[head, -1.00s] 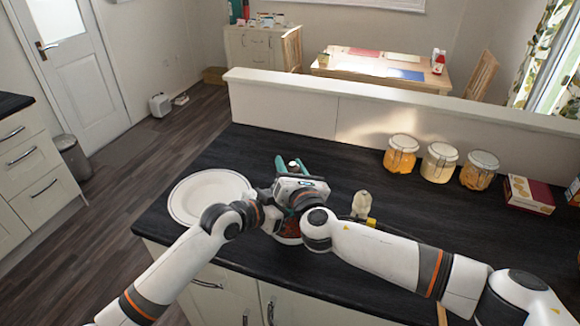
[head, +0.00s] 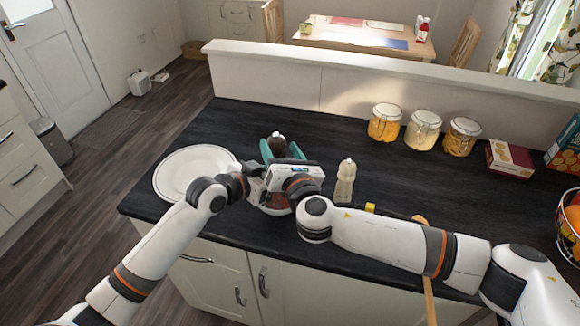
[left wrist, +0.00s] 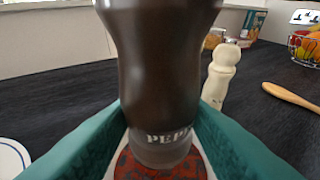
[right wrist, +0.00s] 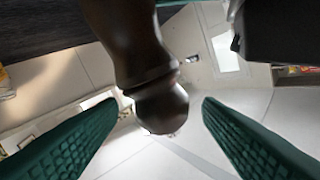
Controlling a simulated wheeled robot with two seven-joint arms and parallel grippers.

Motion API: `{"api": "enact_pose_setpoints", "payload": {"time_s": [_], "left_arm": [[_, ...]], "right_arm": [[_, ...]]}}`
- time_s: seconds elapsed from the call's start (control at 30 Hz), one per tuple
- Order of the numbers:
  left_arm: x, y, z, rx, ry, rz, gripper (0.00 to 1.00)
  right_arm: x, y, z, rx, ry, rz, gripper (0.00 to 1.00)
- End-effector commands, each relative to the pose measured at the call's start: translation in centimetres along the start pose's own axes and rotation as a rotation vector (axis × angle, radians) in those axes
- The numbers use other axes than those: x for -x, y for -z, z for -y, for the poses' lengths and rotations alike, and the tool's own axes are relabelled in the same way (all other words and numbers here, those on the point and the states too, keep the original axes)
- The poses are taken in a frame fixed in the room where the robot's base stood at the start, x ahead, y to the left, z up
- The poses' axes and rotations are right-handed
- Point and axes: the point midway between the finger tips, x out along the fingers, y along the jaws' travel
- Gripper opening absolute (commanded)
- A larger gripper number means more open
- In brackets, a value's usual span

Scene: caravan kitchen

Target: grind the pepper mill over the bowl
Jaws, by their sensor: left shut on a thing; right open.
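The dark brown pepper mill (head: 277,143) stands upright over the bowl (head: 274,209), which holds red food and is mostly hidden by my arms in the head view. In the left wrist view my left gripper (left wrist: 160,130) is shut on the lower body of the mill (left wrist: 160,65), with the red food (left wrist: 135,169) just below. My right gripper (head: 282,150) is at the mill's top. In the right wrist view its two teal fingers stand open and apart, with the mill's round knob (right wrist: 160,108) between them and a gap on each side.
A cream mill (head: 345,181) stands just right of the grippers. A white plate (head: 175,178) lies at left, and a wooden spoon (head: 427,280) lies under my right arm. Several jars (head: 423,130) and a red box (head: 510,158) stand at the back right. The counter behind the mill is clear.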

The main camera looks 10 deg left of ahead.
Motion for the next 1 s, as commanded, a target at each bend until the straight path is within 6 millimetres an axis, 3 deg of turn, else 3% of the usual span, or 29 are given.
{"api": "enact_pose_setpoints", "payload": {"time_s": [0.2, 0.4, 0.8, 1.0], "left_arm": [[0.0, -0.1, 0.0, 0.0, 0.0, 0.002, 0.2], [0.0, -0.1, 0.0, 0.0, 0.0, 0.002, 0.2], [0.0, -0.1, 0.0, 0.0, 0.0, 0.002, 0.2], [0.0, -0.1, 0.0, 0.0, 0.0, 0.002, 0.2]], "right_arm": [[4.5, 0.0, 0.0, -0.001, 0.001, 0.001, 0.6], [6.7, 0.0, -0.1, 0.0, -0.001, 0.0, 0.6], [7.1, 0.1, 0.0, 0.0, 0.0, -0.001, 0.6], [7.1, 1.8, 0.7, -0.001, 0.002, -0.003, 0.6]]}}
